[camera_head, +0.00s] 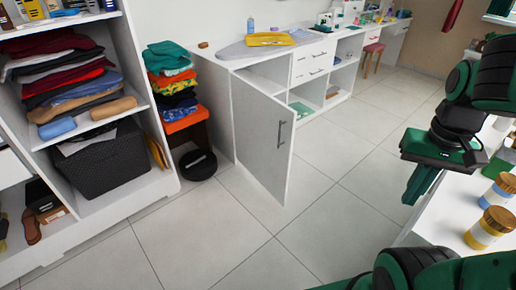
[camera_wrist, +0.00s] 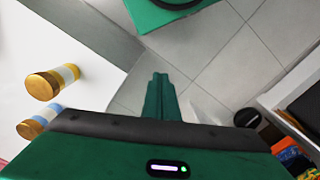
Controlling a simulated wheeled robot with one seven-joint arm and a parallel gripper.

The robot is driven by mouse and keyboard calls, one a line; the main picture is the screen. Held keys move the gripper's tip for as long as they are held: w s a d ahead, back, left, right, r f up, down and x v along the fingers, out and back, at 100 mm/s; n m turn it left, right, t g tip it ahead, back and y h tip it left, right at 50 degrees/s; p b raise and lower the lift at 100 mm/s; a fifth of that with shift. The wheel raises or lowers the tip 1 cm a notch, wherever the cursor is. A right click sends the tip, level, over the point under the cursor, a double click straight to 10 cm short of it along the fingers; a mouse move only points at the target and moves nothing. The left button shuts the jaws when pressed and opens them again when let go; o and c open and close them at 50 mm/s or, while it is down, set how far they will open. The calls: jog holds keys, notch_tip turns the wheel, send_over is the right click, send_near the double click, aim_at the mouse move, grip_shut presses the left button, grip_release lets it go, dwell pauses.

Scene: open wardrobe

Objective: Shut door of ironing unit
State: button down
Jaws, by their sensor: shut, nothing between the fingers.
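The ironing unit (camera_head: 240,57) is a white cabinet under the long counter. An ironing board with a folded yellow cloth lies on its top. Its white door (camera_head: 260,135) stands open, swung out over the floor from its left edge. A grey vertical bar handle (camera_head: 281,130) is near the door's free edge. My green gripper (camera_head: 412,198) is at the right of the head view, well apart from the door and pointing down. In the wrist view its fingers (camera_wrist: 161,80) are together with nothing between them. The door is not clearly seen in the wrist view.
Open shelves (camera_head: 80,125) with folded clothes and a black basket stand at left. A black round object (camera_head: 198,165) lies on the floor left of the door. A white surface with jars (camera_head: 490,228) is at right. Tiled floor between is clear.

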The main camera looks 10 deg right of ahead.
jog(key=w+d+n+t+h, duration=0.1)
jog(key=w+n+t+h, duration=0.3)
jog(key=w, duration=2.4)
jog(key=w+a+f+n+t, duration=0.1)
jog(key=w+a+f+n, duration=0.1)
jog(key=w+a+f, duration=0.45)
jog(key=w+a+f+n+t, duration=0.15)
jog(key=w+a, duration=0.25)
jog(key=w, duration=0.6)
jog(key=w+a+f+n, duration=0.3)
jog(key=w+a+f, duration=0.2)
jog(key=w, duration=0.4)
send_near(290, 125)
notch_tip(290, 125, down, 3)
jog(key=a, duration=0.2)
jog(key=shift+m, duration=0.25)
jog(key=shift+w+d+f, duration=0.1)
jog(key=shift+w+d, duration=0.2)
jog(key=shift+d, duration=0.3)
jog(key=shift+w+d+f, duration=0.15)
jog(key=shift+w+d, duration=0.2)
jog(key=shift+d, duration=0.25)
jog(key=shift+w+d+f, duration=0.1)
jog(key=shift+w+d, duration=0.2)
jog(key=shift+d, duration=0.3)
